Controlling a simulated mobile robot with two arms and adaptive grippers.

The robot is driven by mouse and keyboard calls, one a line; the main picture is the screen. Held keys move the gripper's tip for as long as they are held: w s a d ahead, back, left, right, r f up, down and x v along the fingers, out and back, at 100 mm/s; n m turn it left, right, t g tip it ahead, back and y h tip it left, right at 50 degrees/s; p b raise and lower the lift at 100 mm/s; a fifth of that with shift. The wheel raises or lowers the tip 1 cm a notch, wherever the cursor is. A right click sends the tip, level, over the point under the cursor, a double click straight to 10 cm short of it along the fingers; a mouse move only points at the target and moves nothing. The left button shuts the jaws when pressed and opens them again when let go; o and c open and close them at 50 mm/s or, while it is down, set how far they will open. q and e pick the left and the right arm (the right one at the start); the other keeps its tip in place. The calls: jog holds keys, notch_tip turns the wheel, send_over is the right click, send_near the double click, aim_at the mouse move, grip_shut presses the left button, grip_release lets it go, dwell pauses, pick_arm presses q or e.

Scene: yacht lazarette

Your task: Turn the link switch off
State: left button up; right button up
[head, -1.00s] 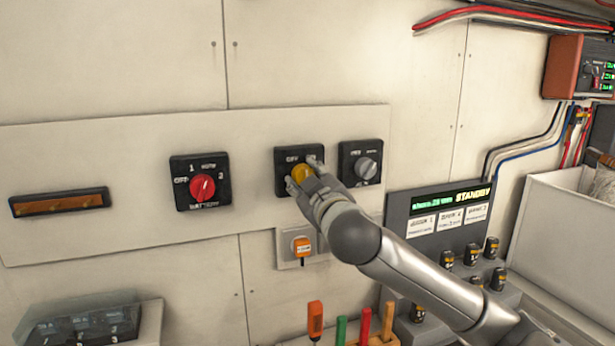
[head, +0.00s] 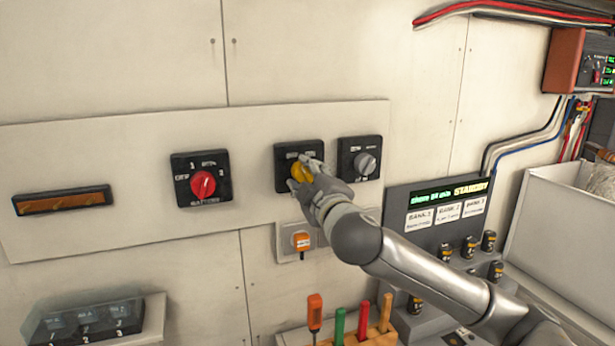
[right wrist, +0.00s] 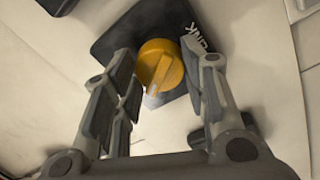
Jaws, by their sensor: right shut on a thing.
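The link switch is a yellow round knob (head: 298,173) on a black square plate (head: 283,157) on the wall panel. It also shows in the right wrist view (right wrist: 161,62), with part of the word LINK on its plate. My right gripper (head: 304,172) is shut on the yellow knob, with a finger on each side of it. The fingers hide part of the knob and its plate in the head view. The small lettering is too blurred to tell which position the knob points to. My left gripper is not in view.
A red battery switch (head: 202,184) is to the left and a grey knob (head: 364,163) close on the right. An orange-plugged socket (head: 302,242) sits just below. A standby display unit (head: 440,210) and a tool rack (head: 372,337) stand lower right.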

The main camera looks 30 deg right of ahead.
jog(key=o, duration=1)
jog(key=shift+v, duration=3.8)
